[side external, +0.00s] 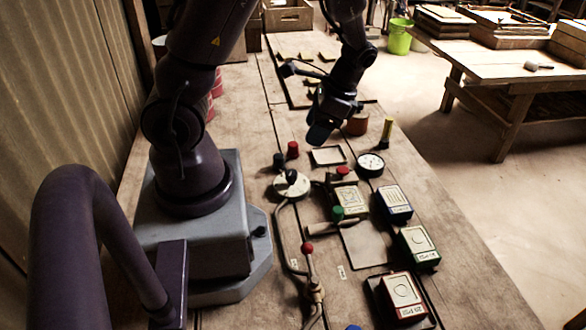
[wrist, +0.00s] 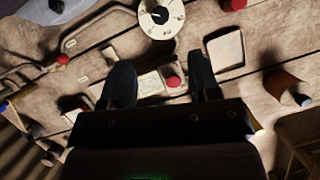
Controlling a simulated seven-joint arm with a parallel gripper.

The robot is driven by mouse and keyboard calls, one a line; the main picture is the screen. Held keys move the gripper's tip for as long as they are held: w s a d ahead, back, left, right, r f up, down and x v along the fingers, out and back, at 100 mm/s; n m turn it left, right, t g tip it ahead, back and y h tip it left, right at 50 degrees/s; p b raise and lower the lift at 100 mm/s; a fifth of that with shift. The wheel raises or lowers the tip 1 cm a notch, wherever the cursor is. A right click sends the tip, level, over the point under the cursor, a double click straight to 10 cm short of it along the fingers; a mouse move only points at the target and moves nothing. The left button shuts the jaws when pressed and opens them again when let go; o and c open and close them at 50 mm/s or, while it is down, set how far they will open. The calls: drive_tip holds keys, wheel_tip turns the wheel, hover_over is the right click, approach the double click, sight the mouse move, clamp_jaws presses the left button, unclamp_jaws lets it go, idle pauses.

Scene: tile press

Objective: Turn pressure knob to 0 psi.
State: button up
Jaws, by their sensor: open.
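The pressure knob (side external: 291,177) is a black knob on a round cream dial plate (side external: 285,190), on the wooden bench in front of my base. In the wrist view the black knob (wrist: 160,15) and its marked dial (wrist: 171,27) lie at the top edge, beyond my fingertips. The markings are too small to read. My gripper (side external: 321,134) is raised above the bench, on the far side of the dial. In the wrist view my gripper (wrist: 160,64) has its two dark fingers wide apart with nothing held. It is not touching the knob.
A round gauge (side external: 370,164) stands right of the dial. Red knobs (side external: 292,149) and a green knob (side external: 338,213) stand near it. A red-topped lever (side external: 308,248) and several tile boxes (side external: 394,204) lie nearer the camera. A yellow-handled tool (side external: 387,134) stands upright at the right.

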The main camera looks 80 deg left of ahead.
sight(291, 172)
drive_tip(key=shift+m, duration=0.4)
drive_tip(key=x, duration=1.2)
drive_tip(key=shift+f, duration=0.45)
drive_tip(key=c, duration=0.9)
